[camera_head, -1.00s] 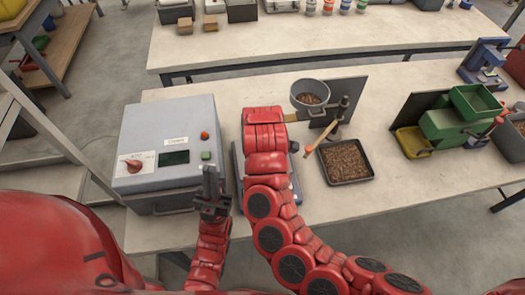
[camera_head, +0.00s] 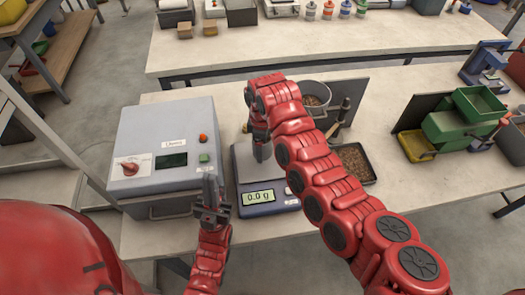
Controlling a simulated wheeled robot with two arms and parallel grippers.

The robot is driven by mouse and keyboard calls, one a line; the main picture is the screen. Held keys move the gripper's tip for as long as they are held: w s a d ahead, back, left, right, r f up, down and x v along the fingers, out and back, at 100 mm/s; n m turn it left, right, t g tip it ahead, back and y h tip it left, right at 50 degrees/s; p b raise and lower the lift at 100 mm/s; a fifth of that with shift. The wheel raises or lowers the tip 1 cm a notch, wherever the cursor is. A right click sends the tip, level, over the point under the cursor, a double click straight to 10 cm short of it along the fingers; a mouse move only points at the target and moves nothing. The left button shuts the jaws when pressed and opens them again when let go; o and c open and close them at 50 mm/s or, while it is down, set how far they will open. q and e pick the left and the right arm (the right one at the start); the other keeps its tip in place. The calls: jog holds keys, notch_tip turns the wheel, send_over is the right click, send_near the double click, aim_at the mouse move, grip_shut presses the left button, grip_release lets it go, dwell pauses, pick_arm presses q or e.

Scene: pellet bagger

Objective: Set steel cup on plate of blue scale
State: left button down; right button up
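The blue scale (camera_head: 268,206) stands on the bench and its display reads 0.0 g. Its grey plate (camera_head: 243,163) shows in part to the left of my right arm. My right gripper (camera_head: 262,152) points down over the back of the plate; its fingers are small and dark, and I cannot tell whether they are apart. I cannot make out the steel cup in this view; my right arm hides part of the area. My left gripper (camera_head: 211,187) points up in front of the grey sealer, left of the scale, with no object visible in it; its finger gap is unclear.
The grey sealer box (camera_head: 135,135) with a red knob stands left of the scale. Right of my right arm are a round grey hopper (camera_head: 318,88) and a dark tray of pellets (camera_head: 367,175), both partly covered. A green bin unit (camera_head: 450,125) stands further right.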

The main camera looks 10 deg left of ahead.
jog(key=shift+w+a+r, duration=0.1)
jog(key=shift+w+r, duration=0.1)
jog(key=shift+w, duration=0.1)
notch_tip(320, 180, down, 3)
jog(key=shift+s+r+p, duration=0.1)
jog(key=shift+p, duration=1.1)
grip_shut()
jog(key=shift+f, duration=0.4)
jog(key=shift+f, duration=0.1)
jog(key=o, duration=1.5)
grip_release()
